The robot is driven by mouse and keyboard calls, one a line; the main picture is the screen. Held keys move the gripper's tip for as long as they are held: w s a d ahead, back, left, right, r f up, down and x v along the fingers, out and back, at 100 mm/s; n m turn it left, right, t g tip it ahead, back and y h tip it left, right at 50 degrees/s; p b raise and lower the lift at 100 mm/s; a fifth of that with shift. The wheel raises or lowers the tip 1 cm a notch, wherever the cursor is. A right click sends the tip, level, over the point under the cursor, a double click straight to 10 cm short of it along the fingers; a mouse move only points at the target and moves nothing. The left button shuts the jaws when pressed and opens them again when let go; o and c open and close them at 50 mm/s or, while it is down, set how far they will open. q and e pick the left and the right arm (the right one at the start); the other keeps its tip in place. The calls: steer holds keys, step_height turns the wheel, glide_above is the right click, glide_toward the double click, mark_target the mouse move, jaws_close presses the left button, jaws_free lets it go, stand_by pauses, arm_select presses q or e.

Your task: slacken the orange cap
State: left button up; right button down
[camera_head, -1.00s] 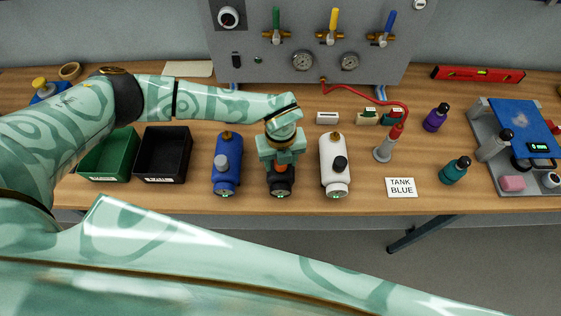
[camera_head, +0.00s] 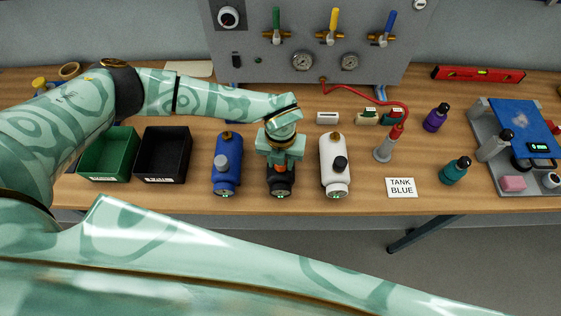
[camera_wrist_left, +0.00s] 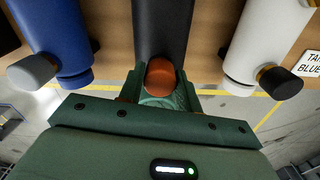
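The orange cap (camera_head: 281,168) sits on a black tank (camera_head: 280,188), the middle one of three tanks lying on the bench. My left gripper (camera_head: 281,163) is right over this tank, pointing down, and partly hides the cap. In the left wrist view the orange cap (camera_wrist_left: 160,78) shows between the two green fingers (camera_wrist_left: 160,88). The fingers stand on either side of it with narrow dark gaps, so they look open around the cap. Contact at the fingertips is hard to make out. My right gripper is out of view.
A blue tank (camera_head: 227,163) with a grey cap lies close on the left, and a white tank (camera_head: 333,164) with a black cap on the right. Green (camera_head: 108,153) and black bins (camera_head: 163,155) stand further left. A "TANK BLUE" card (camera_head: 401,187) lies on the right.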

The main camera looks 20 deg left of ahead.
arm_select(q)
steer(key=shift+r+n+p, duration=0.1)
steer(key=shift+n+p, duration=0.4)
steer(key=shift+n, duration=1.5)
steer(key=shift+c, duration=0.2)
steer(key=n+p, duration=0.2)
steer(key=n, duration=0.1)
steer(key=shift+n, duration=0.5)
steer(key=shift+n+p, duration=0.6)
steer(key=shift+n, duration=1.4)
steer(key=shift+p, duration=0.3)
